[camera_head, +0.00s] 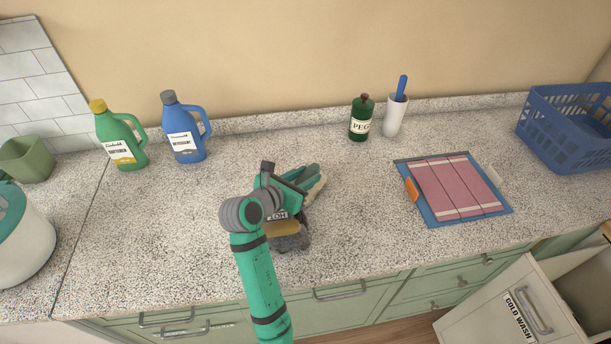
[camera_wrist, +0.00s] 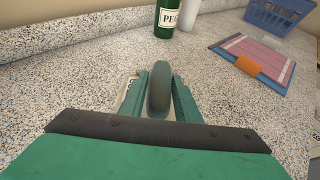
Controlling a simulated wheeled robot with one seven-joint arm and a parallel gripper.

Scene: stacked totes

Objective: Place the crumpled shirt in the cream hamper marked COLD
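The cream hamper (camera_head: 482,313) marked COLD WASH is pulled out at the lower right; its open inside is partly visible. My gripper (camera_head: 308,180) is low over the counter, pointing away to the right. In the wrist view, its teal fingers (camera_wrist: 158,100) stand on either side of a rounded grey-green thing (camera_wrist: 158,88). Whether they grip it is unclear. A pale thing shows beside and beneath the fingers, mostly hidden. I cannot make out the crumpled shirt for certain; my arm and gripper cover that part of the counter.
A pink striped cloth (camera_head: 452,188) lies flat on a blue board (camera_head: 434,218). A blue basket (camera_head: 560,140) stands at right. Green (camera_head: 122,140) and blue (camera_head: 184,135) jugs, a dark green bottle (camera_head: 361,122) and white holder (camera_head: 394,118) stand along the back.

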